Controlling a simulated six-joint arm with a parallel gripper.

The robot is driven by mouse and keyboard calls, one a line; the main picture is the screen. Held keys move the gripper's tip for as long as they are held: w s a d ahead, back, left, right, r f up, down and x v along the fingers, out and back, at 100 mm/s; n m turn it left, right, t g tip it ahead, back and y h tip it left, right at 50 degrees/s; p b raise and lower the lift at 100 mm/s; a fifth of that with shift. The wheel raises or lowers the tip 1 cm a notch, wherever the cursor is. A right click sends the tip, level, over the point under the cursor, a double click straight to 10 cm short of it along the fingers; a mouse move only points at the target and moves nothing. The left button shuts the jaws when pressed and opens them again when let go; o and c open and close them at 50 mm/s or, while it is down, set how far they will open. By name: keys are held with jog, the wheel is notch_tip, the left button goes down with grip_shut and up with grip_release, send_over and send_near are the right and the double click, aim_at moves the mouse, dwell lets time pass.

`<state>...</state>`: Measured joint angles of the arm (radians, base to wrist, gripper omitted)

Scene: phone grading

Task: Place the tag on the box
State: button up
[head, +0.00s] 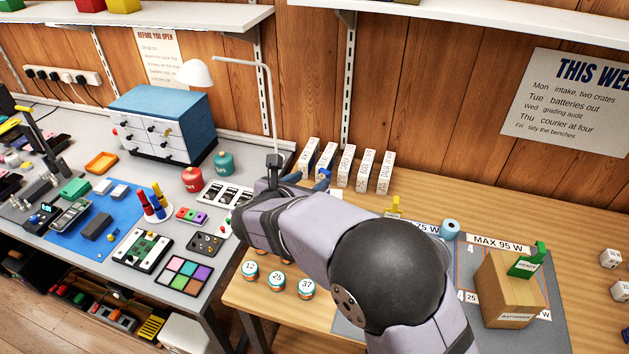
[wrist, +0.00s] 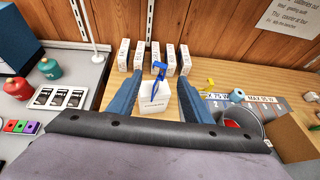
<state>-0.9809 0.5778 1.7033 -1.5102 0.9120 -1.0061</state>
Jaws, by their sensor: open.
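A brown cardboard box (head: 508,290) stands on the grey mat at the right in the head view. A green tag (head: 527,262) with a white label sits on its top. A blue tag (wrist: 160,72) with a white lettered face (wrist: 152,107) stands on the wooden bench between my fingers in the wrist view; part of its blue top shows in the head view (head: 323,176). A yellow tag (head: 393,206) is to its right. My gripper (wrist: 158,86) is open, with a finger on either side of the blue tag. Contact is not visible. My arm hides most of the gripper in the head view.
Several white cartons (head: 346,165) stand in a row behind the blue tag. A blue roll (head: 450,229) and a grey mat (head: 552,322) marked in watts lie right. Several numbered round pots (head: 277,281) stand near the bench's front. A grey bench (head: 210,275) is left.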

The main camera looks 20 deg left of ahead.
jog(key=shift+s+r, duration=0.15)
jog(key=shift+s, duration=0.25)
jog(key=s+d+f+m+g+h, duration=0.1)
jog(key=s+d+f+m+g, duration=0.15)
jog(key=d+m, duration=0.45)
jog(key=s+d+f+m+g+h, duration=0.1)
jog(key=s+d+f+m+g, duration=0.2)
jog(key=d, duration=0.9)
jog(key=s+d+f+m+g+h, duration=0.1)
jog(key=s+d+m+g+h, duration=0.15)
jog(key=d+m, duration=0.5)
jog(key=s+d+f+m+g+y, duration=0.2)
jog(key=s+d+m, duration=0.2)
jog(key=s+m, duration=0.4)
jog(key=s+d+f+m+g+y, duration=0.2)
jog(key=s+d+m+y, duration=0.1)
jog(key=s+m, duration=0.5)
jog(key=shift+s+d+f+m+g+y, duration=0.25)
jog(key=shift+d+f+m+g+y, duration=0.15)
jog(key=shift+d+m, duration=0.35)
jog(key=shift+r, duration=0.1)
